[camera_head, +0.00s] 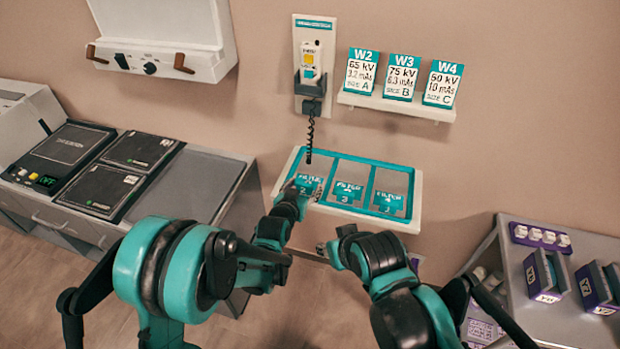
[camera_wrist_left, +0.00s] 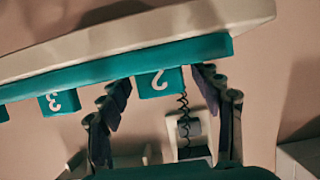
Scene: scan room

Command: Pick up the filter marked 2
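The filter marked 2 (camera_wrist_left: 158,82) is teal with a white numeral on its tab. In the left wrist view the tab shows between the two fingers of my left gripper (camera_wrist_left: 161,80), which are spread, with visible gaps. In the head view this filter (camera_head: 309,180) lies in the left slot of the wall tray (camera_head: 417,205), partly hidden by my left gripper (camera_head: 306,192). The filter marked 3 (camera_head: 346,190) and the filter marked 4 (camera_head: 388,200) lie to its right. My right gripper (camera_head: 332,248) is below the tray, holding nothing I can make out; its opening is unclear.
A handset (camera_head: 309,60) hangs on the wall above the tray, with a coiled cord (camera_head: 310,135) hanging down near its back edge. A card shelf (camera_head: 395,106) is at upper right. A console (camera_head: 70,160) stands left, and a grey cart (camera_head: 560,315) with purple-based holders stands right.

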